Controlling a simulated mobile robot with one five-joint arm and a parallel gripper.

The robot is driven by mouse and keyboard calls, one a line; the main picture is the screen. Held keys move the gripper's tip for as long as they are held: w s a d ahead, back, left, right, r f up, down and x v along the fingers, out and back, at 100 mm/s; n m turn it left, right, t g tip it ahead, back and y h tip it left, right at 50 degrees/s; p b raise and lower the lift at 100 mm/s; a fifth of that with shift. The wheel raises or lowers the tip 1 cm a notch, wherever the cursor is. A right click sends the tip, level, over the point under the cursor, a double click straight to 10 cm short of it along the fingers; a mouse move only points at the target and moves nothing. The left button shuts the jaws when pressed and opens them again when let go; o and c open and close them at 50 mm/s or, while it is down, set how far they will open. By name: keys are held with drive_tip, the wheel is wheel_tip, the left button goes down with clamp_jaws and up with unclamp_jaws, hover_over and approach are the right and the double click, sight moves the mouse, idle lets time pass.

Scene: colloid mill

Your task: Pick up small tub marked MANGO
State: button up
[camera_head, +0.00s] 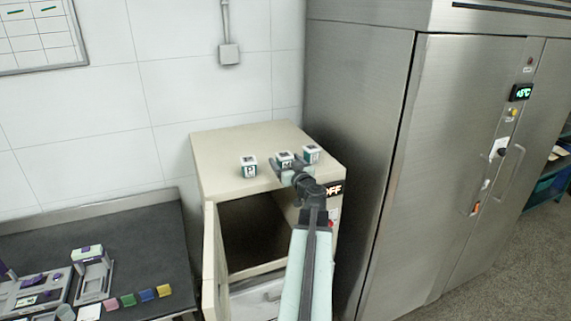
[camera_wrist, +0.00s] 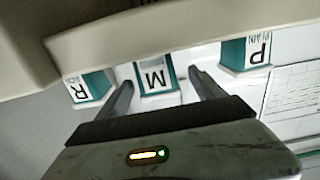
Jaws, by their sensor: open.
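Three small white and teal tubs stand in a row on top of a cream cabinet (camera_head: 235,143). The middle tub (camera_head: 284,157) shows a large letter M in the wrist view (camera_wrist: 154,73); its smaller print is not readable. My gripper (camera_head: 287,167) is at the front of this tub, with the jaws apart. In the wrist view my gripper (camera_wrist: 161,80) has one finger on each side of the M tub, with gaps between; I cannot tell how far the fingers reach along it. The tub rests on the cabinet top.
The P tub marked PLAIN (camera_wrist: 246,54) stands on one side, and it is the left tub in the head view (camera_head: 249,167). The R tub (camera_wrist: 89,87) stands on the other side. The cabinet door (camera_head: 210,262) hangs open below. A tall steel unit (camera_head: 361,110) rises at right.

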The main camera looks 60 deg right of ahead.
sight(281, 155)
drive_tip(key=x, duration=0.5)
drive_tip(key=shift+d, duration=0.2)
drive_tip(key=shift+a, duration=0.1)
drive_tip(key=c, duration=1.6)
drive_tip(key=shift+c, duration=0.2)
drive_tip(key=shift+r, duration=0.1)
wheel_tip(281, 155, up, 10)
drive_tip(key=p, duration=1)
drive_tip(key=shift+s+r, duration=0.1)
